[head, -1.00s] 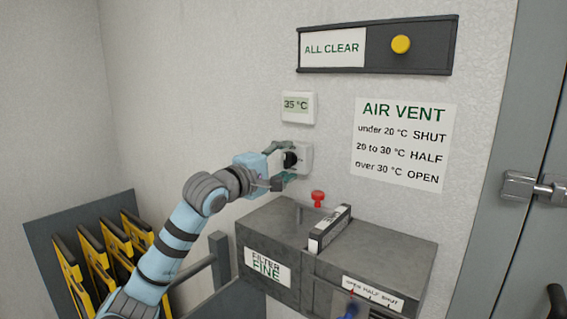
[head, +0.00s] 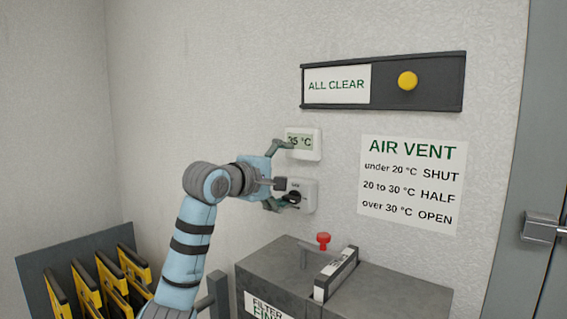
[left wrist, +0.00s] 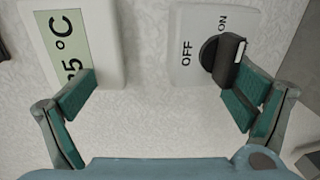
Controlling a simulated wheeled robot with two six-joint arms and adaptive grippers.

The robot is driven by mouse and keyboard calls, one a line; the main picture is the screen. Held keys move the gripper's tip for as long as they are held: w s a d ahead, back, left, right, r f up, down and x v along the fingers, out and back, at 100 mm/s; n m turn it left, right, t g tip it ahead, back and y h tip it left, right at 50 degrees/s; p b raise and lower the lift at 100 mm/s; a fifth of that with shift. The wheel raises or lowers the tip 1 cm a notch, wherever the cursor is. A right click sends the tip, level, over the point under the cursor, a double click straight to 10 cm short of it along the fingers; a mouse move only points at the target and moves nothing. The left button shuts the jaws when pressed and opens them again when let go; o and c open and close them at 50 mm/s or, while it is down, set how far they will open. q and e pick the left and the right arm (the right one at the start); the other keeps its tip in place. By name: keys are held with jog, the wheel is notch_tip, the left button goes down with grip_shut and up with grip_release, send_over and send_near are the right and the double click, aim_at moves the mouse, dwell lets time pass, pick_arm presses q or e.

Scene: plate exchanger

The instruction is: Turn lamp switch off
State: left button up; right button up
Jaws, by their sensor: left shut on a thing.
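The lamp switch (head: 306,204) is a white box on the wall with a black rotary knob. In the left wrist view its plate (left wrist: 185,70) reads OFF and ON, and the dark knob (left wrist: 222,55) with its grey handle lies toward ON. My left gripper (head: 280,175) is at the wall, its fingers wide apart. In the left wrist view one finger overlaps the thermostat's lower corner and the other is at the knob handle, seemingly touching it. Bare wall shows between the fingers. My right gripper is not in view.
The thermostat (head: 310,143) reading 35 °C is just above the switch. A grey filter box (head: 400,287) with a red knob (head: 323,240) stands below. An ALL CLEAR panel (head: 440,80) and an AIR VENT sign (head: 411,190) are at the right.

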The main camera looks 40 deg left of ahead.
pick_arm(q)
jog(key=shift+s+d+r, duration=0.3)
jog(key=shift+s+r, duration=0.1)
jog(key=shift+r, duration=0.25)
jog(key=shift+s+a+f+b, duration=0.1)
jog(key=shift+s+f+b, duration=0.25)
jog(key=shift+b, duration=0.45)
jog(key=shift+c, duration=1)
jog(key=shift+s+b, duration=0.5)
jog(key=shift+s, duration=0.15)
jog(key=shift+c, duration=0.4)
jog(key=s, duration=0.1)
jog(key=s+d+r+b, duration=0.1)
jog(key=s, duration=0.1)
jog(key=s+d, duration=0.1)
jog(key=s, duration=0.1)
jog(key=shift+r, duration=0.15)
jog(key=shift+c, duration=1)
jog(key=s+b, duration=0.4)
jog(key=s, duration=0.6)
jog(key=shift+s+a+b, duration=0.15)
jog(key=shift+s+b, duration=0.2)
jog(key=shift+s, duration=0.1)
